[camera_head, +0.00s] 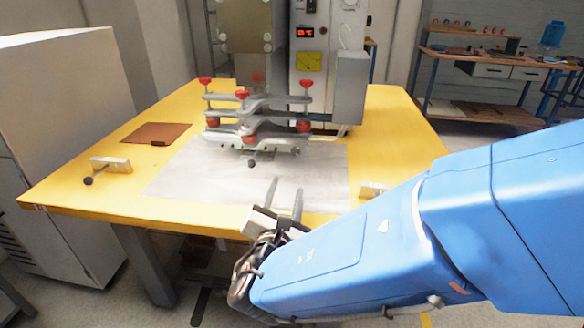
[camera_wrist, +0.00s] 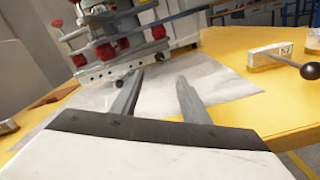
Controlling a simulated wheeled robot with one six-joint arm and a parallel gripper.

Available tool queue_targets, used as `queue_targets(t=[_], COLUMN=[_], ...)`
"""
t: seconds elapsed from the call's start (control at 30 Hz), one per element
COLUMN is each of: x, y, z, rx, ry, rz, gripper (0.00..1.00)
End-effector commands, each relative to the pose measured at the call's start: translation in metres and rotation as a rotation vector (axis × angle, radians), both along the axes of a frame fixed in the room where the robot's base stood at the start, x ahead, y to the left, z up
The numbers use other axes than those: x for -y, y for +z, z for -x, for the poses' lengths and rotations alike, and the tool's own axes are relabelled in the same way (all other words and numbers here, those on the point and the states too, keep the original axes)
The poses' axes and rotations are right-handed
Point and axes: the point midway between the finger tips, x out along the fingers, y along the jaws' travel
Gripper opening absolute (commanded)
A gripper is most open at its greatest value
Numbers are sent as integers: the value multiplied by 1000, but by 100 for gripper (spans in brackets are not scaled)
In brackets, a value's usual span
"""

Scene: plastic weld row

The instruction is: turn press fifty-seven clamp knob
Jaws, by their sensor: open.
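The press (camera_head: 258,115) stands on the yellow table, with several red knobs, such as a front upper one (camera_head: 242,94). A small dark ball-ended part (camera_head: 252,163) sticks out at its front base. The wrist view shows red knobs (camera_wrist: 104,52) at upper left. A pale block (camera_wrist: 266,58) marked 57, with a black ball lever (camera_wrist: 309,71), is at right there; I cannot tell which knob is the clamp knob. My gripper (camera_head: 285,187) is open and empty, in front of the press; its fingers (camera_wrist: 160,79) show apart, touching no knob.
The yellow table (camera_head: 400,125) bears a grey sheet (camera_head: 180,180), a brown pad (camera_head: 158,132) and a left block with a black ball lever (camera_head: 110,165). A grey cabinet (camera_head: 60,120) stands at left. A workbench (camera_head: 480,80) is at back right.

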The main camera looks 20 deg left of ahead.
Motion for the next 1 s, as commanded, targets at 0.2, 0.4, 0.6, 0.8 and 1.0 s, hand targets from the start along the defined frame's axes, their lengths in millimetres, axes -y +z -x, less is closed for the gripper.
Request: queue_targets(t=[0.2, 0.4, 0.6, 0.8, 1.0], x=[-1, -2, -4, -10, -18], y=[-1, -1, -1, -1, -1], z=[2, 3, -6, -33, -67], rx=[79, 121, 129, 129, 127], ry=[0, 0, -1, -2, -2], rz=[329, 506, 539, 536, 536], gripper=[42, 42, 42, 42, 42])
